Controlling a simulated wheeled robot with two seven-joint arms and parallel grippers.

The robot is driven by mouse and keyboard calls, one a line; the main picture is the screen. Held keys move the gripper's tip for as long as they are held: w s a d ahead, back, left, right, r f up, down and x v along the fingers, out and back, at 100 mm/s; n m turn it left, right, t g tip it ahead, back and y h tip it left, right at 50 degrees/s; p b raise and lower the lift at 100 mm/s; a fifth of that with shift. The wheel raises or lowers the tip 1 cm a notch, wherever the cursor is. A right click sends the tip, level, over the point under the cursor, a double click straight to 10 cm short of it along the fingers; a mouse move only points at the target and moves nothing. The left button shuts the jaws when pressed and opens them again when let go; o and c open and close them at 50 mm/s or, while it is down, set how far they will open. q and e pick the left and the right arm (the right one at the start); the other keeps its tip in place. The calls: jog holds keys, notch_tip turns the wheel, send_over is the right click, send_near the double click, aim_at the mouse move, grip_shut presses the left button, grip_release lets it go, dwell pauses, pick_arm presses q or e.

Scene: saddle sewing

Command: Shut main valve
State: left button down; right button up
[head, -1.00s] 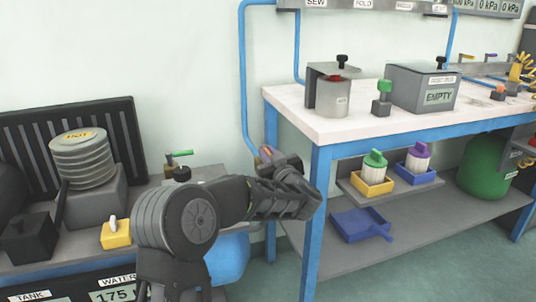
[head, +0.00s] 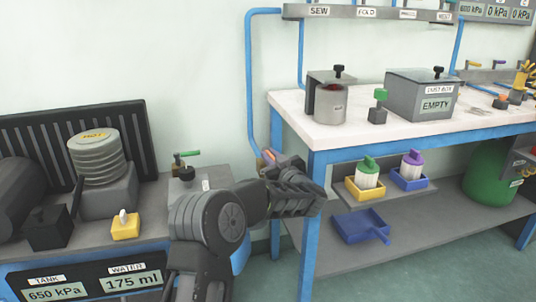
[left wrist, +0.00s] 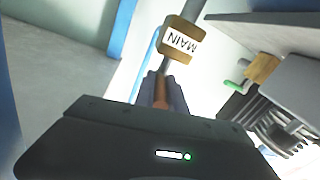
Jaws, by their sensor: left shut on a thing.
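The main valve shows in the left wrist view as a tan tag reading MAIN (left wrist: 180,40) on a grey pipe, with an orange lever (left wrist: 160,92) below it. My left gripper (left wrist: 164,88) is shut on the orange lever, with a finger on each side of it. In the head view my left gripper (head: 268,163) is at the lower end of the blue pipe (head: 250,80), between the two benches. My right gripper is in neither view.
The white-topped workbench (head: 400,130) with blue legs stands close to the right of my left gripper. On the left, the lower bench holds a hot ribbed cylinder (head: 95,155), a yellow block (head: 125,226) and a green-handled valve (head: 186,154). The tank reads 650 kPa.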

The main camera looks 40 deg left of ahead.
pick_arm(q)
jog(key=c, duration=1.4)
grip_release()
jog(key=p+v, duration=0.1)
jog(key=v, duration=0.6)
jog(key=shift+s+d, duration=0.2)
jog(key=shift+d, duration=0.15)
